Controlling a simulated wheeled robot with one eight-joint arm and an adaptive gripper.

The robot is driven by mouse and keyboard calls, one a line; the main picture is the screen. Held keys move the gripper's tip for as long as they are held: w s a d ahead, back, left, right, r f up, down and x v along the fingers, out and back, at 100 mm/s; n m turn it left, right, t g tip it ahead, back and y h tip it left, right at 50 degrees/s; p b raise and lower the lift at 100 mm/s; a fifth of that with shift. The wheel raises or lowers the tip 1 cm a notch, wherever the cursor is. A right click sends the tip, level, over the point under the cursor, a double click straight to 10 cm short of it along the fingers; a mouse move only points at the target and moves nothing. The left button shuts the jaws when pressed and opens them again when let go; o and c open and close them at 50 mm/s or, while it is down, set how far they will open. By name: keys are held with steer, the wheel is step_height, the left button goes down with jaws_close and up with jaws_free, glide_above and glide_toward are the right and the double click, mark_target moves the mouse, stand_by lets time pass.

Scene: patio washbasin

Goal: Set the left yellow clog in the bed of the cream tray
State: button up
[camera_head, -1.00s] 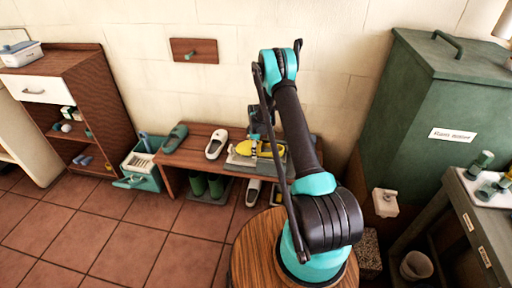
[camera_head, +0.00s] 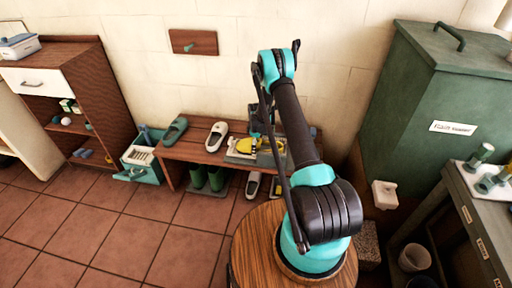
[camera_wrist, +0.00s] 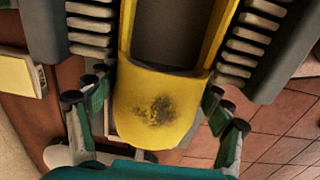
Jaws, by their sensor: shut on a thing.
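The yellow clog (camera_wrist: 160,105) fills the middle of the wrist view, with a dark smudge on its toe and a grey inside. My gripper (camera_wrist: 170,45) is shut on it, a ribbed grey finger along each side. In the head view the clog (camera_head: 246,146) is at the right part of the bench, partly hidden by my arm and gripper (camera_head: 262,140). The cream tray (camera_head: 235,155) lies on the bench top there, and the clog is over or on it. I cannot tell whether the clog touches the bed.
A white shoe (camera_head: 216,137) and a green clog (camera_head: 174,131) stand left on the bench (camera_head: 190,152). Green boots (camera_head: 207,180) and another pale shoe (camera_head: 253,185) are below. A teal crate (camera_head: 142,165) stands left; a green cabinet (camera_head: 425,110) stands right.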

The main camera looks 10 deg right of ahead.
steer(key=o, duration=1.3)
steer(key=shift+r, duration=0.1)
